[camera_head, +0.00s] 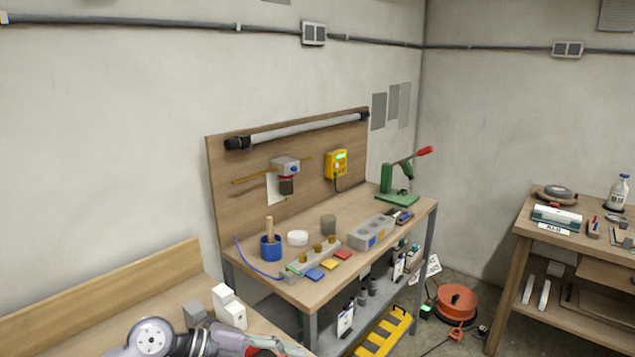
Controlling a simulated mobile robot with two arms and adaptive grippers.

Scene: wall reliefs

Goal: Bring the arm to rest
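My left arm comes in along the bottom edge of the head view. Its grey wrist joints lead right to my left gripper (272,346), which is low in front of the near bench. The gripper is partly cut off by the frame's bottom edge, so I cannot tell whether its fingers are open or shut. No held object is visible. My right gripper is not in view.
The workbench (330,262) beyond holds a blue cup (270,248), a grey block (371,232) and a green press (398,186). An orange cable reel (456,304) lies on the floor.

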